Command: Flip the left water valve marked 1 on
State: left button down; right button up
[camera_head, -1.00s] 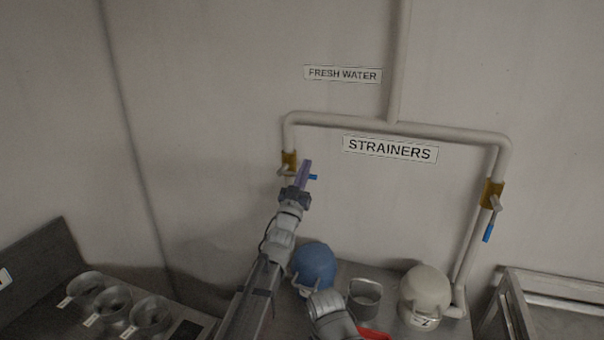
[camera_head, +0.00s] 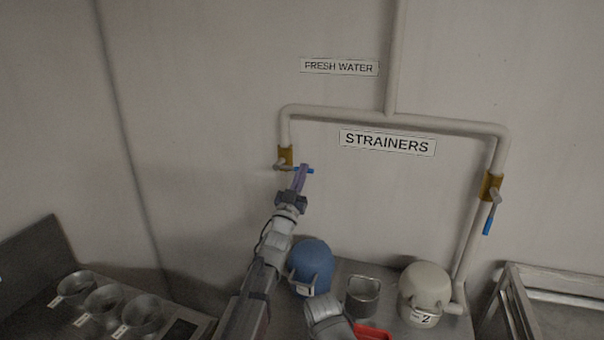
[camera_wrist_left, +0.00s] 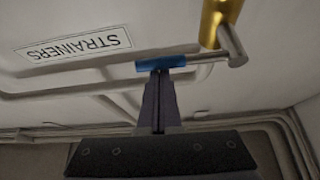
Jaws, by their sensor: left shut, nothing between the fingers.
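The left valve has a brass body (camera_head: 285,156) on the left branch of the white pipe. Its lever sticks out level to the right and ends in a blue grip (camera_head: 309,171). In the left wrist view the blue grip (camera_wrist_left: 160,63) and brass body (camera_wrist_left: 214,22) are both clear. My left gripper (camera_head: 301,171) is shut with nothing between its fingers. Its fingertips (camera_wrist_left: 159,76) are right at the underside of the blue grip; I cannot tell whether they touch. The marking 1 is not readable.
The right valve (camera_head: 490,187) has its blue grip (camera_head: 487,226) hanging down. A blue strainer housing (camera_head: 312,259), a metal cup (camera_head: 362,296) and a cream housing (camera_head: 426,287) marked 2 stand below. Several metal bowls (camera_head: 104,302) sit at lower left. The wall around the valve is clear.

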pick_arm(q)
jog(key=shift+f+m+h, duration=0.3)
jog(key=shift+m+h, duration=0.1)
jog(key=shift+m, duration=0.1)
jog(key=w+a+f+m+g+h, duration=0.1)
jog(key=a+f+m+g, duration=0.3)
jog(key=m, duration=0.6)
jog(key=w+a+f+m+g+h, duration=0.1)
jog(key=a+f+m+g+h, duration=0.2)
jog(key=m+g, duration=0.3)
jog(key=f+m+p, duration=0.1)
jog(key=m, duration=0.4)
jog(key=shift+w+a+f+h, duration=0.3)
jog(key=shift+a+f, duration=0.05)
jog(key=shift+f, duration=0.05)
jog(key=shift+a, duration=0.15)
